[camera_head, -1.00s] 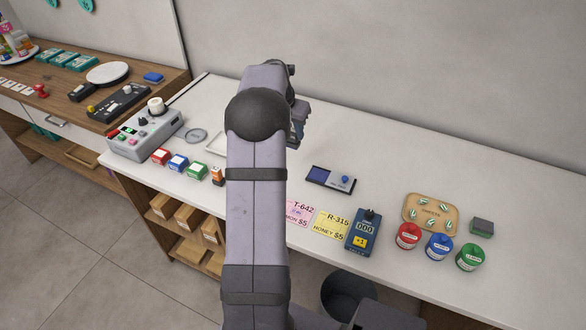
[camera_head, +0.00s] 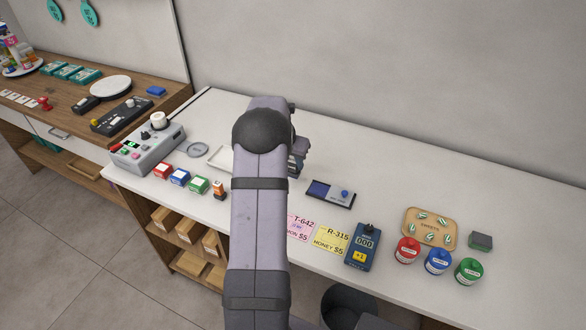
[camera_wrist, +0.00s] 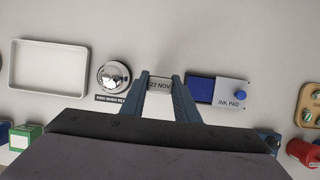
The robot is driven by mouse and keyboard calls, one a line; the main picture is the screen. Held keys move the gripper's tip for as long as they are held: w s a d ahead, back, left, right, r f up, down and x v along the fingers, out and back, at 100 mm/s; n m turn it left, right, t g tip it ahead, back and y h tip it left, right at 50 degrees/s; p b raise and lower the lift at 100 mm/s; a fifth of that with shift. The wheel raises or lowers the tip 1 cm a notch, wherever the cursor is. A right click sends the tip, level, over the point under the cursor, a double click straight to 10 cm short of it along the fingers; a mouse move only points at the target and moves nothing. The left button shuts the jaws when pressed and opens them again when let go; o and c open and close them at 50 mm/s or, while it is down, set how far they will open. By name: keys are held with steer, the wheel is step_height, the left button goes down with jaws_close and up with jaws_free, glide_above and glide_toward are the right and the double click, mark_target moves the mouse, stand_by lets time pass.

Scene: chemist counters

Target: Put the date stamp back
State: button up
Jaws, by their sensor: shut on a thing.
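My gripper (camera_wrist: 161,78) is shut on the date stamp (camera_wrist: 160,87), which shows a "22 NOV" label between the two fingers in the wrist view. The ink pad (camera_wrist: 215,91), with a blue pad and a blue knob, lies just right of the fingers. It also shows in the head view (camera_head: 330,193), to the right of my arm. In the head view my arm hides the stamp and most of the gripper. Whether the stamp touches the counter cannot be told.
A silver bell (camera_wrist: 115,76) stands just left of the fingers, with an empty white tray (camera_wrist: 47,68) further left. Price cards (camera_head: 330,239), a blue counter device (camera_head: 362,247) and coloured jars (camera_head: 437,262) stand to the right. The back of the white counter is clear.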

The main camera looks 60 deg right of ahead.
steer(key=shift+f+p, duration=0.4)
steer(key=shift+f, duration=1.3)
steer(key=shift+f, duration=0.1)
steer(key=o, duration=0.8)
steer(key=shift+o, duration=0.2)
